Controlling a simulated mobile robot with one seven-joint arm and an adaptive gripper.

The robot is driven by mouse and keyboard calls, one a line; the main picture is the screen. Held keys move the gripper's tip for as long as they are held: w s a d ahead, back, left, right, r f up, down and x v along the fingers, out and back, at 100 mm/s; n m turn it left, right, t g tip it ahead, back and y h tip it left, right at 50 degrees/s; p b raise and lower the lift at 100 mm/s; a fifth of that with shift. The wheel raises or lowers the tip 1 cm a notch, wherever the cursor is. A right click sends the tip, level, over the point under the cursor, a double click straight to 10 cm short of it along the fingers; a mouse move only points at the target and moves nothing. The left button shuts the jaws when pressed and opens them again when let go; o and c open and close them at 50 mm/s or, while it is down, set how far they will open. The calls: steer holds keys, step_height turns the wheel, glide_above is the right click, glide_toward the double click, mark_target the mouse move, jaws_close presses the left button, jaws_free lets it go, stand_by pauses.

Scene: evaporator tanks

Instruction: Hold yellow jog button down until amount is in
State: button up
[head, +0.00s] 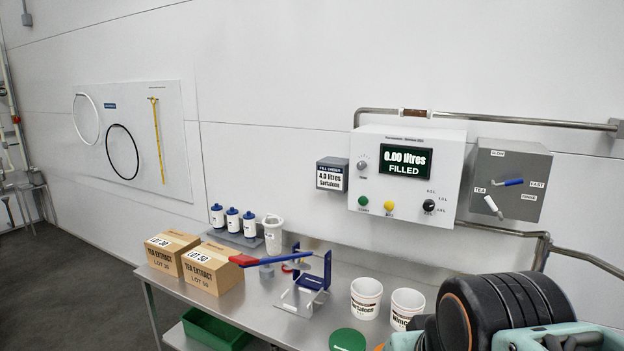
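The yellow jog button (389,206) is on the lower front of the white control box (447,180) on the wall. A green button (363,201) is to its left and a black selector knob (429,206) to its right. The display (408,160) reads 0.00 litres FILLED. A small dark sign (331,175) left of the box reads 4.0 litres, with a name below it too small to read surely. My gripper is not in view; nothing is seen touching the yellow button. Only thick parts of my own arm show at the lower right.
A grey box with levers (510,178) and pipes (500,118) flank the control box. The space before the button looks clear.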

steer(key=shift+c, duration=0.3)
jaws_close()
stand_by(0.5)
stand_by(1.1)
